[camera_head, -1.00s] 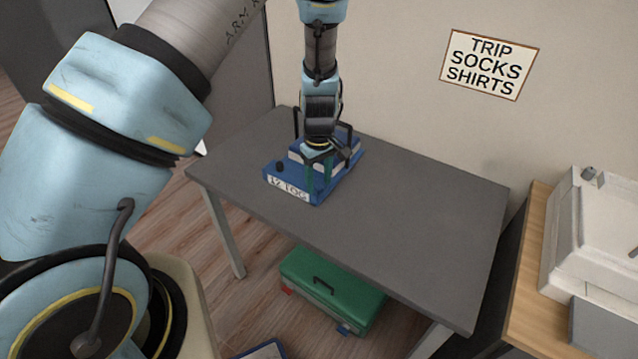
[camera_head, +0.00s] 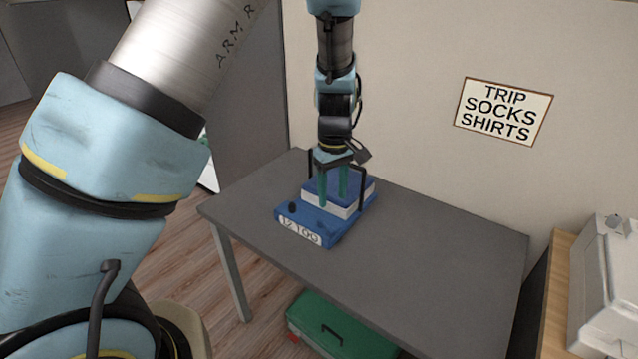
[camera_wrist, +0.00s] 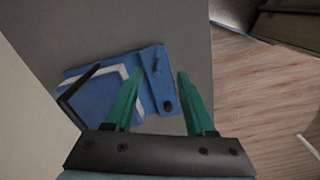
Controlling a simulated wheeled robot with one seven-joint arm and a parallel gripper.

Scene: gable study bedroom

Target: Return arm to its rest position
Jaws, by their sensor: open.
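My gripper (camera_head: 334,187) points down over the grey table, just above a blue object with a white label (camera_head: 300,231). Its two green fingers are apart with nothing held between them. In the wrist view, the open fingers (camera_wrist: 157,95) show in front of the blue object (camera_wrist: 150,68), which has a dark knob on it. A blue and white book-like block (camera_head: 337,194) lies on or against the blue object, behind the fingers. Whether the fingertips touch anything is hard to tell.
The grey table (camera_head: 430,250) is clear on its right side. A green case (camera_head: 340,330) lies on the floor below. A white machine (camera_head: 600,290) stands on a wooden surface (camera_head: 555,290) at the right. A sign (camera_head: 503,110) hangs on the wall behind.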

